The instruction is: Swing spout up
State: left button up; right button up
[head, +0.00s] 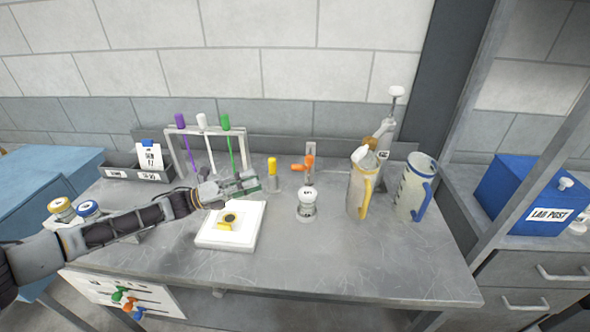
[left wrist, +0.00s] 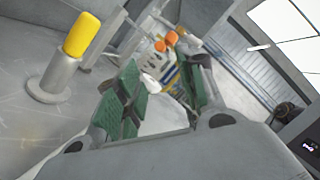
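My left gripper (head: 250,183) is above the bench behind the white scale-like pad, left of the yellow-topped post. In the left wrist view its green-padded fingers (left wrist: 160,95) are apart with nothing held between them. A jug with a yellow handle (head: 359,193) stands upright to the right, with a pale spout-like piece (head: 363,155) at its top; I cannot tell its exact angle. A jug with a blue handle (head: 411,192) stands beside it. A tan and grey pump-like fixture (head: 384,130) with a white knob rises behind them. My right gripper is not in view.
A post with a yellow top (head: 272,168), an orange-handled fitting (head: 307,165) and a white-topped round container (head: 307,203) stand between gripper and jugs. A white pad (head: 212,236) lies in front. A rack (head: 168,150) holds purple, white and green-topped rods. The front right bench is clear.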

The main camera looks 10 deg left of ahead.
aim_at(295, 168)
pick_arm(q)
jog(key=p+x, duration=0.2)
jog(key=x, duration=1)
jog(key=shift+w+d+r, duration=0.1)
jog(key=shift+d+r, duration=0.1)
jog(key=shift+d, duration=0.1)
jog(key=shift+w+d, duration=0.2)
jog(key=shift+d, duration=0.3)
jog(key=shift+c, duration=0.5)
grip_shut()
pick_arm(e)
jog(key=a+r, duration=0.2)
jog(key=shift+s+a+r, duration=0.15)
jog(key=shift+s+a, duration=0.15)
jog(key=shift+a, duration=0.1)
